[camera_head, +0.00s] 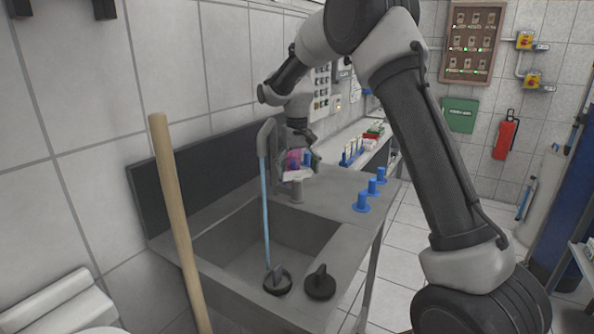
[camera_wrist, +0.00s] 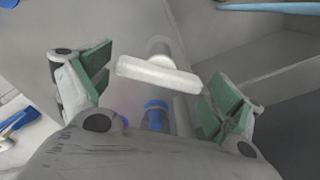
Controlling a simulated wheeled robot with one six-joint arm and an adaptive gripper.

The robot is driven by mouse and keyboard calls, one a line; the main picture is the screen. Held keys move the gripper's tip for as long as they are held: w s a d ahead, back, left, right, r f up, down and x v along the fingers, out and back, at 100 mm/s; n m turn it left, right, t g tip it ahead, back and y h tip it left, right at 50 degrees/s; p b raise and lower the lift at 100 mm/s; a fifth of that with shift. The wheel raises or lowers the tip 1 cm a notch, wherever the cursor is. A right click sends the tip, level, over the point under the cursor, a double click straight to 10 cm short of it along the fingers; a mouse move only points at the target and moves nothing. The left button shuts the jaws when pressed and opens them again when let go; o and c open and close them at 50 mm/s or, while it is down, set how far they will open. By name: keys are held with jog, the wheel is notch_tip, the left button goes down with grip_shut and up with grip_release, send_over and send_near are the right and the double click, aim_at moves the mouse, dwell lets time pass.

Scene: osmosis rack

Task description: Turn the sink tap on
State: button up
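The grey tap spout (camera_head: 266,135) rises at the back of the metal sink (camera_head: 210,245). A thin light-blue column (camera_head: 265,205), which looks like running water, drops from the spout towards the basin. It also appears as a blue bar (camera_wrist: 275,7) in the wrist view. A white bar-shaped tap handle (camera_wrist: 158,74) on a grey post lies between my gripper's green-padded fingers, apart from both. My gripper (camera_wrist: 160,88) is open. In the head view my gripper (camera_head: 303,150) is small, close above the handle (camera_head: 297,175).
Several blue pegs (camera_head: 361,203) stand on the counter to the right. A wooden pole (camera_head: 172,200) stands at the left front. Bottles and small items crowd the bench behind.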

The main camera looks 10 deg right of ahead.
aim_at(297, 171)
dwell(0.3)
notch_tip(297, 171, up, 8)
jog(key=shift+f, duration=0.2)
dwell(0.4)
jog(key=shift+w+f, duration=0.15)
jog(key=shift+f, duration=0.1)
jog(key=s+d+r+t, duration=0.1)
jog(key=s+d, duration=0.4)
jog(key=s, duration=0.8)
jog(key=s+d+r+t, duration=0.2)
jog(key=s+d, duration=0.3)
jog(key=s, duration=0.8)
jog(key=s+d+r+t, duration=0.1)
jog(key=s+d, duration=0.4)
jog(key=s, duration=0.9)
jog(key=shift+r+m, duration=0.4)
